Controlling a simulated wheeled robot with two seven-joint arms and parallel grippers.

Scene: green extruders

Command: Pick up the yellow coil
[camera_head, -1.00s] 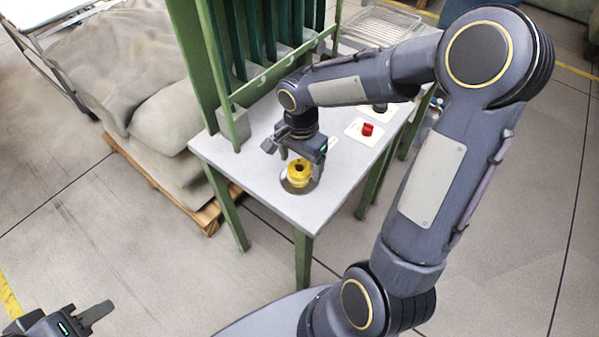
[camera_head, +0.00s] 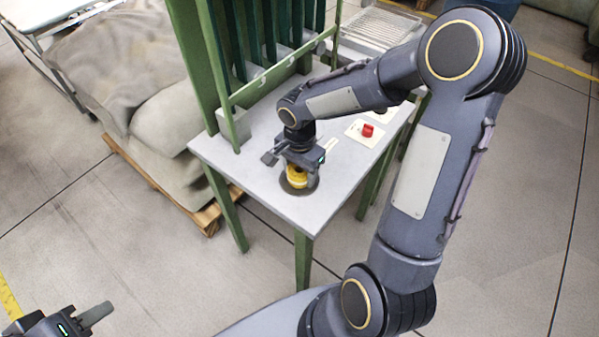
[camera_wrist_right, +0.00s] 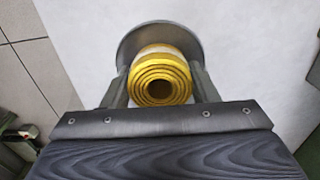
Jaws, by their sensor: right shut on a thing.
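The yellow coil (camera_head: 296,177) stands on a round grey disc (camera_head: 299,191) near the front corner of the table. It also shows in the right wrist view (camera_wrist_right: 160,78), with its ringed end facing the camera and part of the disc (camera_wrist_right: 130,45) behind it. My right gripper (camera_head: 297,171) is over the coil from above. In the right wrist view its two fingers (camera_wrist_right: 160,88) are shut on the coil's sides. Whether the coil is clear of the disc cannot be told. My left gripper (camera_head: 85,322) is at the bottom left, partly cut off, far from the table.
The white table (camera_head: 225,160) has green legs. A green frame (camera_head: 205,70) stands at its back. A red knob (camera_head: 367,130) on a white plate lies right of my right gripper. Grey sacks (camera_head: 130,80) on a wooden pallet (camera_head: 205,215) are left of the table.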

